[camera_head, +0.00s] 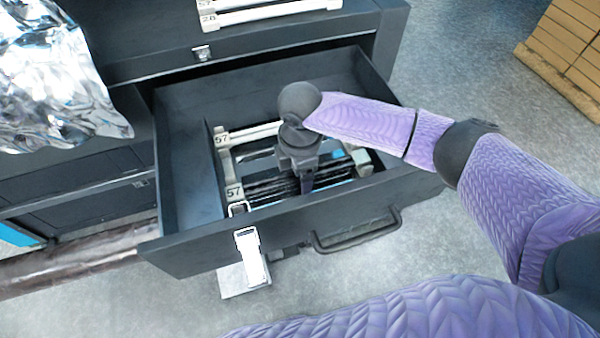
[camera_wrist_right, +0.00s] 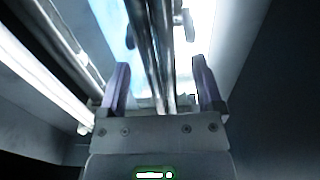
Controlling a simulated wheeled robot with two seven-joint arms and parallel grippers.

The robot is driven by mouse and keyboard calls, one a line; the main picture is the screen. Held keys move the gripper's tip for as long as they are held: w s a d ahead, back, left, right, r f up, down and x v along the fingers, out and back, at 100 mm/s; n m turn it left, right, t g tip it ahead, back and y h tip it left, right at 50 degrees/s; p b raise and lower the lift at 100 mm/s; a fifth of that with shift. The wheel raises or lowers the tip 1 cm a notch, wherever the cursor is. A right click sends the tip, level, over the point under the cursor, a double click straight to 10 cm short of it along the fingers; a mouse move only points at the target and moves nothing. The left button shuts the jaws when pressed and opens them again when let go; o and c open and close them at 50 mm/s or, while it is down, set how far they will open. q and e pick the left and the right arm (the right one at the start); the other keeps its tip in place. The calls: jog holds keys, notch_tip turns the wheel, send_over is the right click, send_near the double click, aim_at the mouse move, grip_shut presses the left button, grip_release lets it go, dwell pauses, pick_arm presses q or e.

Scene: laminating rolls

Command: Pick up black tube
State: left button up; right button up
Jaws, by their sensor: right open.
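The black tube (camera_head: 270,188) lies in the open drawer, among the white rack pieces; part of it is hidden by my right gripper. In the right wrist view, dark shiny tubes (camera_wrist_right: 152,45) run between the two fingers. My right gripper (camera_head: 307,185) reaches down into the drawer over the tube. Its fingers (camera_wrist_right: 160,88) are apart, one on each side of the dark tubes, and I cannot tell whether they touch. My left gripper is not in view.
The drawer (camera_head: 185,145) has dark walls around my right gripper. White rollers (camera_head: 250,133) and number 57 holders (camera_head: 234,192) are close by inside. Crumpled silver foil (camera_head: 50,80) covers the left side. A cardboard stack (camera_head: 565,50) stands at the top right.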

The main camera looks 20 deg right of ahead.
grip_shut()
dwell(0.3)
